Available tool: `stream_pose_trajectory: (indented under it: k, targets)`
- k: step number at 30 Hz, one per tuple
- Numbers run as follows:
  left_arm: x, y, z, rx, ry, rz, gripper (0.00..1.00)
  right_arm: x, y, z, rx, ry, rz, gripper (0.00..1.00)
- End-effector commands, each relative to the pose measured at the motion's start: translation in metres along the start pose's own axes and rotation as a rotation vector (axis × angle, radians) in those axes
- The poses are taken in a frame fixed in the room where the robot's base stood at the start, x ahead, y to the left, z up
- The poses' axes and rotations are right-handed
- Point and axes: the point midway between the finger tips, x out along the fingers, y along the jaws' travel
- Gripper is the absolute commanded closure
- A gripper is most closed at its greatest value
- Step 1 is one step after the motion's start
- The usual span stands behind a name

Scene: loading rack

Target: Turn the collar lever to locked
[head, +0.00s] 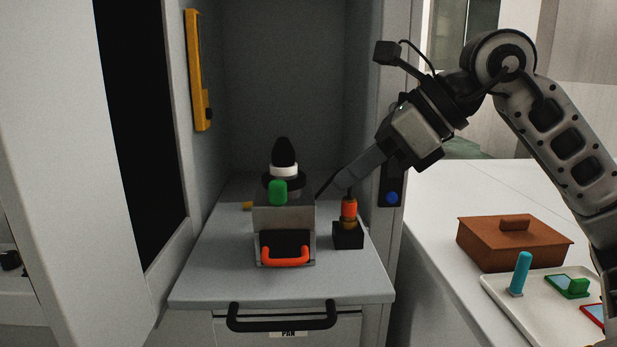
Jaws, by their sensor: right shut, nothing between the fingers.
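A grey block (284,216) stands on the rack's shelf and carries a dark ring-shaped collar (296,181). A white band and a black cone rise above the collar. A green lever end (278,192) sticks out at the collar's front, slightly left of centre. I cannot tell from any marking which position is locked. My right gripper (343,186) is shut and empty. My left gripper is not in view.
The peg stands in a black block (348,236). A red-orange handle (285,257) fronts the grey block. A yellow bar (197,70) hangs on the left wall. A brown lidded box (513,243) and a white tray (519,305) stand right. The shelf's front left is clear.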

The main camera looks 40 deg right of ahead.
Motion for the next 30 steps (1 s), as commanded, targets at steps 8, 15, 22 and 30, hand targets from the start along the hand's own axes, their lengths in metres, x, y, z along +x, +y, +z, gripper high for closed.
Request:
stream_pose_trajectory:
  k: [8, 15, 22, 30]
  targets:
    - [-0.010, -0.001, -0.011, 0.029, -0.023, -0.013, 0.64, 0.041, 0.002, 0.020, -0.003, -0.003, 0.006, 1.00]
    - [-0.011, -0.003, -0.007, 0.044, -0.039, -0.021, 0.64, 0.056, 0.001, 0.028, 0.001, -0.001, 0.003, 1.00]
    - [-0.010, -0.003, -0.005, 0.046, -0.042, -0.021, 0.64, 0.058, 0.000, 0.027, 0.001, 0.000, 0.001, 1.00]
    - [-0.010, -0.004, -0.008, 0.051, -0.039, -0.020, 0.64, 0.058, 0.002, 0.029, 0.000, 0.000, 0.002, 1.00]
